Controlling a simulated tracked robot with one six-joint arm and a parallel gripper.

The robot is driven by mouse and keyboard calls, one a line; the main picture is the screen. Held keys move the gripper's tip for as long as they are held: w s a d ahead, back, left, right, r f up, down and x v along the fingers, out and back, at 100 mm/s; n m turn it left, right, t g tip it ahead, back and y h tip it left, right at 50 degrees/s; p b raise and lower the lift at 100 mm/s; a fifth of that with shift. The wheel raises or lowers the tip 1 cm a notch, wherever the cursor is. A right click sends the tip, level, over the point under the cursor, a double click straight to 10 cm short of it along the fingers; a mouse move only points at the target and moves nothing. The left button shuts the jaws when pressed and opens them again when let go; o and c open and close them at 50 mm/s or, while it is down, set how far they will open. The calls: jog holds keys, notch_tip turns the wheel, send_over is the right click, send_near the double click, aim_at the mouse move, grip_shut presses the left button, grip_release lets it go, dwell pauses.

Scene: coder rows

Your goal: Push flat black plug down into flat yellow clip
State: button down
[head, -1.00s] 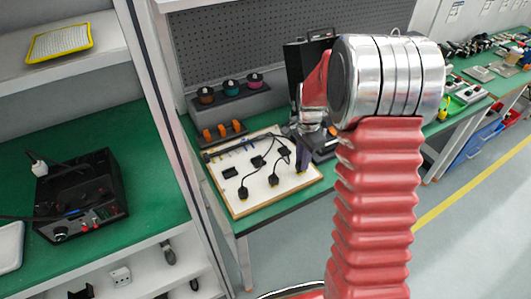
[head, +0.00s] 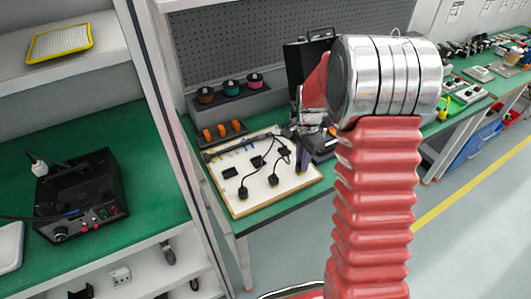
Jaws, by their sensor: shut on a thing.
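My gripper (head: 301,160) is small in the head view, pointing down over the right part of a white board (head: 222,190) with a wooden edge. It is shut on what seems to be the flat black plug, which is too small and too covered by the fingers to make out. A trace of yellow shows just below the fingertips, possibly the flat yellow clip. Whether plug and clip touch cannot be told. Other black plugs (head: 243,191) (head: 273,181) with black cables lie on the board.
A rack with orange items (head: 222,131) and a shelf with several small spools (head: 230,90) stand behind the board. A black case (head: 295,65) stands at the back. A shelf unit with a black device (head: 83,195) is on the left.

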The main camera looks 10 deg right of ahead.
jog(key=shift+f, duration=0.2)
dwell(0.5)
jog(key=c, duration=1.6)
grip_release()
jog(key=shift+r, duration=0.1)
notch_tip(320, 180, up, 14)
jog(key=shift+f, duration=0.25)
